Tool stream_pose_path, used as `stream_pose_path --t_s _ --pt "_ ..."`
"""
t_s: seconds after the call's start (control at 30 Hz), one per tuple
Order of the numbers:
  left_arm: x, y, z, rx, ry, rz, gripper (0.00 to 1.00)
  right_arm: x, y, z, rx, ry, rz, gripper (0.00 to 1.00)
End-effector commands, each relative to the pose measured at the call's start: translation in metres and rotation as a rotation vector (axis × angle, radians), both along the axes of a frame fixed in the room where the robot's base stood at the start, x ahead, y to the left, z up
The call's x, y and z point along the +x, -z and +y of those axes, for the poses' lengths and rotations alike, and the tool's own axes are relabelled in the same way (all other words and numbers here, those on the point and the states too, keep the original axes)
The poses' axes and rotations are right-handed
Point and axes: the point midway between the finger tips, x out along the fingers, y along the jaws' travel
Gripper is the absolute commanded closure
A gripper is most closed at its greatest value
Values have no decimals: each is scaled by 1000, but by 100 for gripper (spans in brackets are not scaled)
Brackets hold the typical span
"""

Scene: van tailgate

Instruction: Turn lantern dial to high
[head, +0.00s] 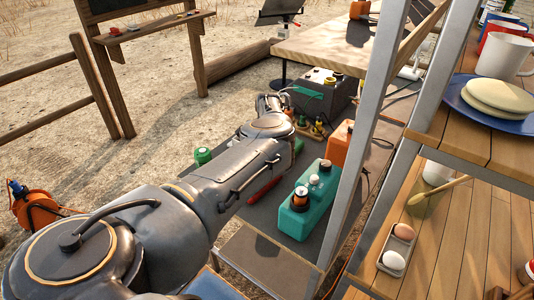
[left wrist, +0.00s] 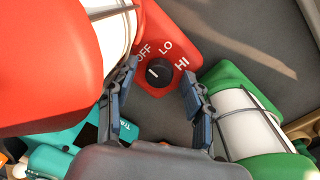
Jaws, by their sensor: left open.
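In the left wrist view, a red lantern has a red base plate with a black dial (left wrist: 158,72) on it. White labels OFF, LO and HI run around the dial's upper side. A pale mark shows on the dial's left part, on the OFF side; its exact heading is hard to tell. My left gripper (left wrist: 160,75) is open, with one finger on each side of the dial; contact is not clear. The large red cap (left wrist: 45,50) and white globe (left wrist: 108,22) fill the upper left. In the head view my left arm hides the gripper and dial. My right gripper is out of view.
A green lantern (left wrist: 250,125) lies close right of my fingers. A teal case (head: 310,205) and an orange case (head: 339,145) stand right of my arm. A metal post (head: 358,140) and wooden shelf (head: 480,150) with dishes rise further right.

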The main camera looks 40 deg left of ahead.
Motion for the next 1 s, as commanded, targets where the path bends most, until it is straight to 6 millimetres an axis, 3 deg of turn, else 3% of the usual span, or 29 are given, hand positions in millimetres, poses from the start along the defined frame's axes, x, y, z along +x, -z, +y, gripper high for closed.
stream_pose_path --t_s 0.03,0.3,0.67,1.0 --pt "0 0 0 0 0 0 48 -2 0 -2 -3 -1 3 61" --pt "0 0 0 0 0 0 100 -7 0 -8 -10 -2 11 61" --pt "0 1 0 0 46 0 100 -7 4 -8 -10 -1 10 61" --pt "0 2 -1 1 279 0 100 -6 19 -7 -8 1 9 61"
